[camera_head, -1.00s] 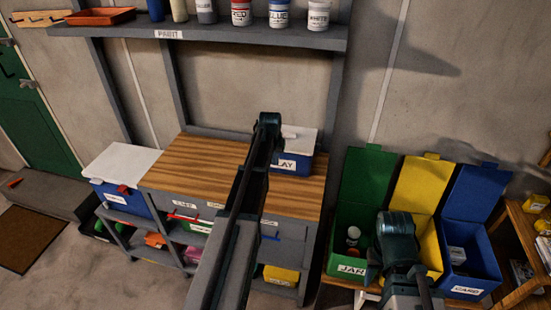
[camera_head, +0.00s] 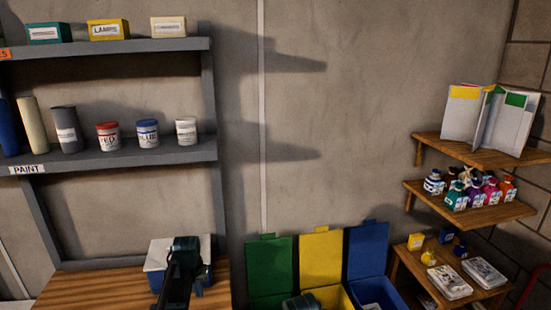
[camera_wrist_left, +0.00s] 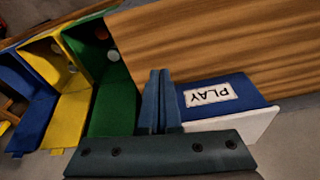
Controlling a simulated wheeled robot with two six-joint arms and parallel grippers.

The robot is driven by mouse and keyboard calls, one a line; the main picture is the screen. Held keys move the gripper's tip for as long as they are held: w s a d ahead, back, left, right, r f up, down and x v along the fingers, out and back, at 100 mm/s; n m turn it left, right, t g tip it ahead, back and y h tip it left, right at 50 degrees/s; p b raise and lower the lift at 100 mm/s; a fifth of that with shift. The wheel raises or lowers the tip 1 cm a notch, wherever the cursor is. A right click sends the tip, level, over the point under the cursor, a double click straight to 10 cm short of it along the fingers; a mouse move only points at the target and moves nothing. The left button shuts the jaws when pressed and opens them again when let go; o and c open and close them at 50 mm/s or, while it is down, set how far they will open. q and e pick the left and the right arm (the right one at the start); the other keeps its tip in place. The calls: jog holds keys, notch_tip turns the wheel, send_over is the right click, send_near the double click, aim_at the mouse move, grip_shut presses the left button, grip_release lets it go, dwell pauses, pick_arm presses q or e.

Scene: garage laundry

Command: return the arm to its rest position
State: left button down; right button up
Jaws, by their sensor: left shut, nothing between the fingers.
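My left gripper (camera_wrist_left: 158,88) shows in the left wrist view with its two fingers together and nothing between them. It points up in that view, beside the blue PLAY box (camera_wrist_left: 232,96). Touching cannot be told. In the head view my dark left arm rises from the bottom edge and its end overlaps the front of the PLAY box (camera_head: 157,255), on the wooden bench top (camera_head: 95,292). A small rounded part of my right arm shows at the bottom edge, before the yellow bin. My right gripper is not visible.
Green (camera_head: 270,268), yellow (camera_head: 321,258) and blue (camera_head: 367,250) open-lidded bins stand right of the bench. A paint shelf (camera_head: 110,160) hangs above it. Wooden shelves (camera_head: 480,210) with bottles and booklets are at the right. The middle wall is bare.

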pick_arm(q)
jog(key=s+d+f+m+g+b, duration=0.1)
jog(key=s+d+f+m+b, duration=0.1)
jog(key=s+d, duration=0.8)
jog(key=s+d+f+m+g+y+b, duration=0.1)
jog(key=s+d+f+m, duration=0.1)
jog(key=s+d, duration=0.9)
jog(key=shift+s+d+f+m+g+b, duration=0.2)
jog(key=shift+s+f+m+g+b, duration=0.2)
jog(key=shift+s, duration=0.85)
